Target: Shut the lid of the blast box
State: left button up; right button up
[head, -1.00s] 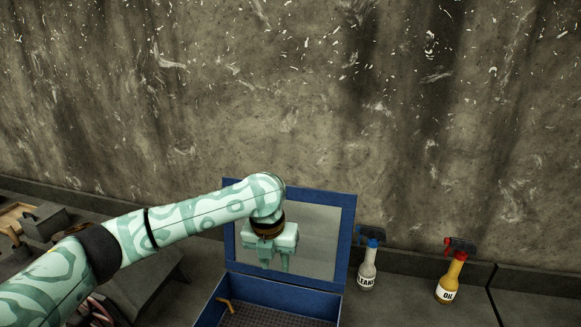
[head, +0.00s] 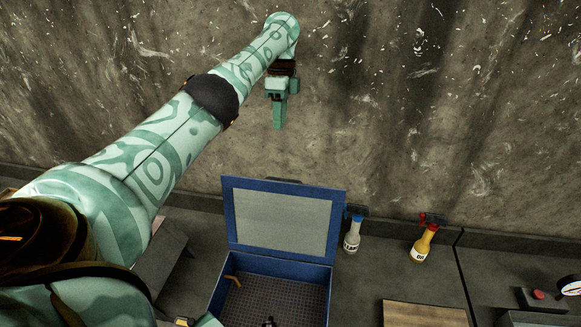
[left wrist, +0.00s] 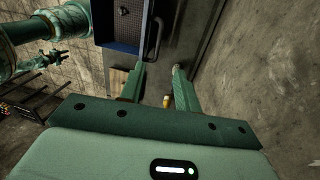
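The blue blast box (head: 216,296) stands open on the bench, with a dark mesh floor. Its blue-framed lid (head: 234,215) with a pale grey panel stands up at the back, leaning slightly back. A dark handle (head: 285,181) shows behind the lid's top edge. The box (left wrist: 124,45) and the dark handle (left wrist: 154,40) also show in the left wrist view. My left gripper (head: 279,122) hangs empty, pointing down, above the lid and apart from it. Its fingers (left wrist: 158,82) are spread in the left wrist view. A teal arm part (left wrist: 45,60), possibly my right gripper, is too small to read.
A white spray bottle (head: 352,236) and a yellow oil bottle (head: 424,243) stand right of the lid. A wooden board (head: 425,314) lies at the front right. A gauge (head: 569,287) and a red-button box (head: 539,297) are far right. The wall rises behind.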

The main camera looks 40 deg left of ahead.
pick_arm(q)
jog(key=s+f, duration=0.1)
jog(key=f, duration=0.4)
jog(key=d+f+b, duration=0.1)
jog(key=f, duration=0.4)
jog(key=s+f, duration=0.1)
jog(key=f, duration=0.5)
jog(key=shift+s+d+b, duration=0.2)
jog(key=shift+s+b, duration=0.15)
jog(key=shift+b, duration=0.05)
jog(key=shift+c, duration=0.3)
grip_shut()
